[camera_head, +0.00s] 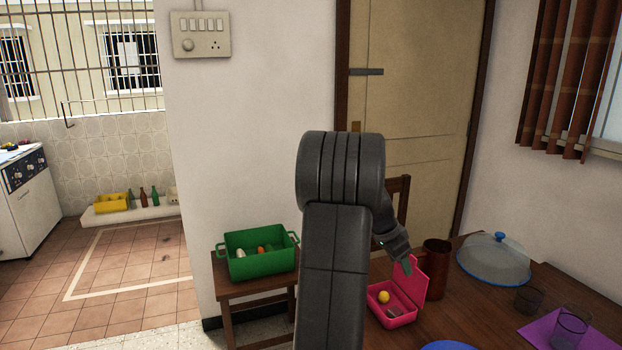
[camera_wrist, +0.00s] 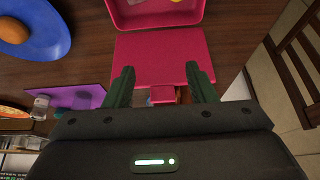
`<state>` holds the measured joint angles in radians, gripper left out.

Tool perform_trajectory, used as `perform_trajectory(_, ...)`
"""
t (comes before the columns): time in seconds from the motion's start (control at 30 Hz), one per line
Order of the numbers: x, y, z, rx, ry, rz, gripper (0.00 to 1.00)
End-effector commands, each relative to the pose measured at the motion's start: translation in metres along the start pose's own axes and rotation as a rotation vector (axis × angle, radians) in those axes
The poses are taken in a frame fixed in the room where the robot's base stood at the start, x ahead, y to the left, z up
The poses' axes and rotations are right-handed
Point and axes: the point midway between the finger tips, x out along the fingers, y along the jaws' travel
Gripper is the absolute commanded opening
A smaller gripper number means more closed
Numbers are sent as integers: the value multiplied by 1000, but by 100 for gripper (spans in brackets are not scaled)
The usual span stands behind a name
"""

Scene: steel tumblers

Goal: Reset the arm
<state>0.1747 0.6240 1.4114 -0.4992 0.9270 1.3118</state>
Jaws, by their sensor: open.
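My arm rises through the middle of the head view and bends down to the right. My gripper (camera_head: 407,267) is close to the raised lid of a pink box (camera_head: 392,318) on the wooden table. The lid (camera_head: 414,284) stands open. A yellow ball (camera_head: 384,297) and a greyish item lie in the box. In the wrist view my gripper (camera_wrist: 161,82) is open, its dark green fingers apart over the lid (camera_wrist: 155,55). A small pink tab (camera_wrist: 162,94) of the lid shows between them. I cannot tell if they touch. The box (camera_wrist: 155,15) shows at the top.
A brown tumbler (camera_head: 436,268) stands right beside the pink box. A glass dome (camera_head: 493,258), clear glasses and a purple mat (camera_head: 545,333) are farther right. A green basket (camera_head: 260,252) sits on a stool at left. A chair stands behind my arm.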

Motion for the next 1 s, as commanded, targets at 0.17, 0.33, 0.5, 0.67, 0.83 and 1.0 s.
perform_trajectory(0.17,4,0,11,-2,54,-1,51)
perform_trajectory(0.33,5,0,18,-2,108,-1,51)
perform_trajectory(0.5,6,0,26,-2,164,-1,51)
perform_trajectory(0.67,7,0,34,-2,221,-1,51)
perform_trajectory(0.83,10,0,43,-1,283,0,51)
perform_trajectory(1.0,12,0,52,-2,353,1,51)
